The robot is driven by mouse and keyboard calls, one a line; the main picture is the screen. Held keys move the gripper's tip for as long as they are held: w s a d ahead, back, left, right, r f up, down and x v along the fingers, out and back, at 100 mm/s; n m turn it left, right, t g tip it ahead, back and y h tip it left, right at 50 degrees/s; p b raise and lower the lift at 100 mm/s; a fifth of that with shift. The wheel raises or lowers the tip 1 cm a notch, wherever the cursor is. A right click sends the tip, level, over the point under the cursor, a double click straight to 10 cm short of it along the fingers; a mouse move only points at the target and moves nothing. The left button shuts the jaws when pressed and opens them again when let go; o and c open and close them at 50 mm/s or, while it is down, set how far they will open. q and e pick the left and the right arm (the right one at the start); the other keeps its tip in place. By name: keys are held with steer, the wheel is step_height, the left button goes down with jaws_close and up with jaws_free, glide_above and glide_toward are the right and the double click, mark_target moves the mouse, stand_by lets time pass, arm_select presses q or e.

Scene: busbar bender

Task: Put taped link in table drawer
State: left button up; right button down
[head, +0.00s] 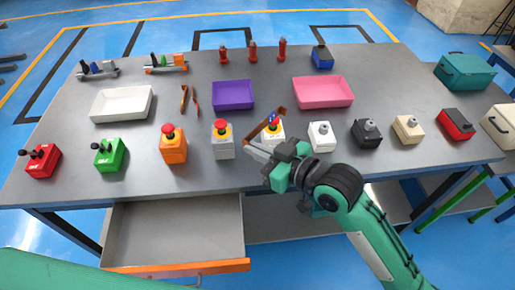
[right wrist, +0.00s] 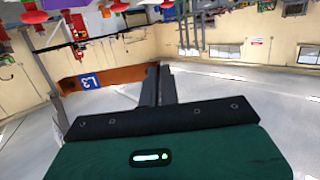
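The taped link is a copper-brown bar (head: 262,126) with a blue tape mark. In the right wrist view the link (right wrist: 115,82) shows its blue tape, lettered L3. The two fingers (right wrist: 158,85) look close together in the right wrist view. The table drawer (head: 180,232) is pulled open below the front edge, left of my right arm, and looks empty. My left gripper is out of view.
Several button and switch boxes line the table front, including an orange one (head: 173,147). Behind are a white tray (head: 121,104), a purple tray (head: 233,96) and a pink tray (head: 323,92). Two other copper links (head: 190,100) stand between the white and purple trays.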

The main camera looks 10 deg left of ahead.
steer(key=shift+w+d, duration=0.1)
steer(key=d+f+m+t+h, duration=0.2)
steer(key=d+f+m+h, duration=0.1)
steer(key=d, duration=0.5)
steer(key=s+d+f+m+t+h, duration=0.1)
steer(key=d+f+m+t+h, duration=0.2)
steer(key=d, duration=0.6)
steer(key=d+f+m+t+h, duration=0.2)
steer(key=d+f+m+h, duration=0.1)
steer(key=d+m+h, duration=0.2)
steer(key=d+h, duration=0.2)
steer(key=d, duration=0.2)
steer(key=shift+s+d+f+m, duration=0.15)
steer(key=shift+d+f+m, duration=0.05)
steer(key=shift+f+m, duration=0.2)
